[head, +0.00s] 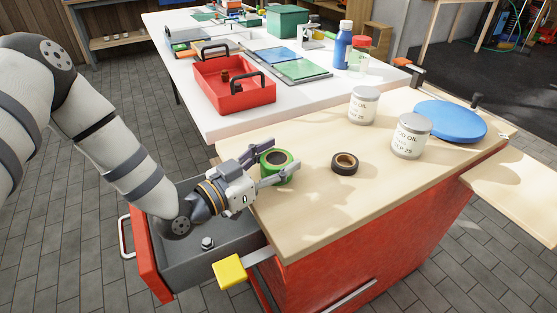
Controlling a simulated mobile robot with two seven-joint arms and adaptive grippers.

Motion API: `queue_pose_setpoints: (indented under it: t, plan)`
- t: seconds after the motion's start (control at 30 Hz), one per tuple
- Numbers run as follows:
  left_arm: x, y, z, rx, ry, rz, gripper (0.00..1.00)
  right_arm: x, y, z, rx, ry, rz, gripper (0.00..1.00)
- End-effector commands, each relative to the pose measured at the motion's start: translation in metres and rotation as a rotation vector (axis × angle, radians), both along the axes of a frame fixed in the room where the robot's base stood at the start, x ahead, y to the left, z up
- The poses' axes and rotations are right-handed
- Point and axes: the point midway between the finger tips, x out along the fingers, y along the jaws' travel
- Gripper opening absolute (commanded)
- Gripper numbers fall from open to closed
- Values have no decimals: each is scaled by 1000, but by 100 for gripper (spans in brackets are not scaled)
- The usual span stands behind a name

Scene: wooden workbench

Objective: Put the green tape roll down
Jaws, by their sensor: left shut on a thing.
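The green tape roll (286,176) is at the left end of the wooden workbench top (320,215). My left gripper (282,163) reaches in from the left, over the open drawer, and is shut on the roll, with its fingers along the roll's sides. The roll's dark core faces up and toward the camera. I cannot tell whether its underside touches the bench. My right gripper is not in view.
A black tape roll (344,164) lies just right of the green one. Two oil cans (411,136) and a blue disc (451,121) stand farther right. An open drawer (215,256) is below my arm, by a yellow block (229,272). The front bench surface is clear.

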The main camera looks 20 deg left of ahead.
Motion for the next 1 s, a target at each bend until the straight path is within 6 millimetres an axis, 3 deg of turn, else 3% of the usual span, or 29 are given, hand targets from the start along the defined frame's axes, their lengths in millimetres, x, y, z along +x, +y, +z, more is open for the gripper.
queue_pose_setpoints:
  t: [0.3, 0.33, 0.4, 0.77, 1.0]
  plan:
    - [0, 0, -2, 0, -2, 0, 24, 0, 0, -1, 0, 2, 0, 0]
    - [0, 0, -1, 0, -2, 0, 58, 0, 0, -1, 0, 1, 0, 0]
    - [0, 0, -1, 0, -2, 0, 74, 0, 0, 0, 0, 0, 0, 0]
    - [0, 0, 6, -1, -6, 0, 74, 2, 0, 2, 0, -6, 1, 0]
    - [-52, 24, 6, -1, -4, 3, 74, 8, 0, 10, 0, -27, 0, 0]
